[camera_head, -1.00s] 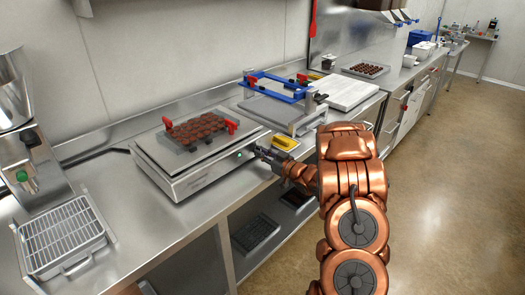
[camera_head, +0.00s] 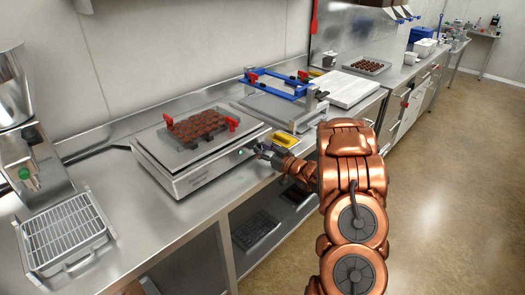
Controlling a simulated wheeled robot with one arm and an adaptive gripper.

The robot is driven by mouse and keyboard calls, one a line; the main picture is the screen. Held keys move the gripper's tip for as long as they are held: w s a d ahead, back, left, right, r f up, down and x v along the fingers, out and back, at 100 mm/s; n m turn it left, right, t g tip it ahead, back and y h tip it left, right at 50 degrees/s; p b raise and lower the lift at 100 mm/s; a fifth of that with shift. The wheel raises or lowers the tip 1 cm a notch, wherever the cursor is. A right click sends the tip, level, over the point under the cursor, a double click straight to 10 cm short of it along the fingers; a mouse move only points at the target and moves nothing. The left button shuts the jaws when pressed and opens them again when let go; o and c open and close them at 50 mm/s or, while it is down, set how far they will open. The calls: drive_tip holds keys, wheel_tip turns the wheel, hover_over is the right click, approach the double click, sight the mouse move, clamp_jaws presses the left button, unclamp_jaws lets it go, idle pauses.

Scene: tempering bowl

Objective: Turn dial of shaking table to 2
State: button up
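The shaking table (camera_head: 185,179) is a low steel box on the counter with a flat top plate. A mould of brown chocolates (camera_head: 200,124) with red clamps lies on that plate. A small green light (camera_head: 241,151) shows on its front face, towards the right end. My gripper (camera_head: 262,152) is at the right end of that front face, beside the green light. The dial is hidden or too small to make out at my gripper. I cannot tell whether the fingers touch it or how far they are open.
A yellow object (camera_head: 284,140) lies on the counter just behind my gripper. A blue-framed steel device (camera_head: 280,100) and a white board (camera_head: 344,88) stand farther right. A wire-rack tray (camera_head: 64,236) is at the left. The floor (camera_head: 450,180) at the right is clear.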

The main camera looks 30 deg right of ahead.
drive_tip(key=shift+s+d+f, duration=0.1)
drive_tip(key=shift+s+f, duration=0.05)
drive_tip(key=shift+s, duration=0.25)
drive_tip(key=v, duration=1.1)
drive_tip(key=shift+s, duration=0.2)
drive_tip(key=shift+d, duration=0.1)
